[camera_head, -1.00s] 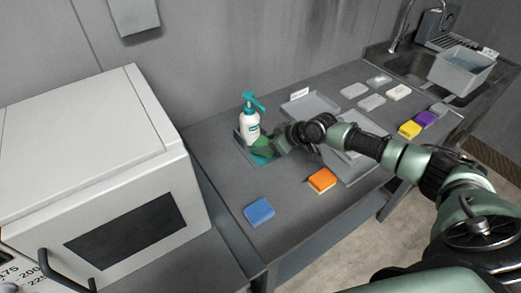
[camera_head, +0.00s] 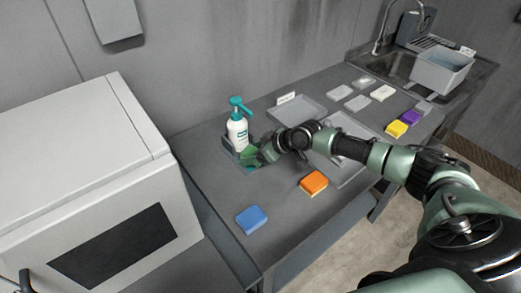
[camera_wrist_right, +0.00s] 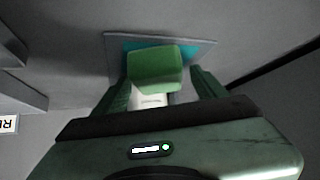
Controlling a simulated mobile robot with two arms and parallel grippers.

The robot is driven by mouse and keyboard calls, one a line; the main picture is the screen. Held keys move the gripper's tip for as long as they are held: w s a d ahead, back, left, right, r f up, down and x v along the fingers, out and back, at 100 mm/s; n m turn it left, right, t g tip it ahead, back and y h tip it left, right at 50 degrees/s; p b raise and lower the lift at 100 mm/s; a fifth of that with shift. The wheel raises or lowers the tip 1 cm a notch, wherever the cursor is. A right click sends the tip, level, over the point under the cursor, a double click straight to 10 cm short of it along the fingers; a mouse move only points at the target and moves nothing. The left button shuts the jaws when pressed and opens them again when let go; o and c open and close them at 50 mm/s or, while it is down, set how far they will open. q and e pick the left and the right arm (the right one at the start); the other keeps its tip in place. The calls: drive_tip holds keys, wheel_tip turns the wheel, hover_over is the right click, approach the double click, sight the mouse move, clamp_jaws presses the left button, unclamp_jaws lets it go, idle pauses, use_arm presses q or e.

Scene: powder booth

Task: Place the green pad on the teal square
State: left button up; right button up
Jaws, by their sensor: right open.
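The green pad (camera_head: 248,154) is at the teal square (camera_head: 254,167), in front of a white pump bottle (camera_head: 237,132). In the right wrist view the green pad (camera_wrist_right: 155,68) overlaps the teal square (camera_wrist_right: 131,46), which shows past its far edge and sides. I cannot tell whether the pad lies flat on it. My right gripper (camera_head: 264,153) is at the pad. In the wrist view its fingers (camera_wrist_right: 160,82) are open, one to each side of the pad, with gaps visible. My left gripper is not in view.
The bottle stands close behind the pad. An orange pad (camera_head: 314,182) and a blue pad (camera_head: 252,219) lie nearer the front edge. Grey trays (camera_head: 297,108), yellow (camera_head: 396,129) and purple pads (camera_head: 411,117) lie to the right. A white oven (camera_head: 100,190) stands at left.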

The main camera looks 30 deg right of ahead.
drive_tip(key=b+v, duration=0.2)
drive_tip(key=v, duration=1)
drive_tip(key=shift+b, duration=0.3)
drive_tip(key=shift+w+r, duration=0.1)
drive_tip(key=shift+r, duration=0.1)
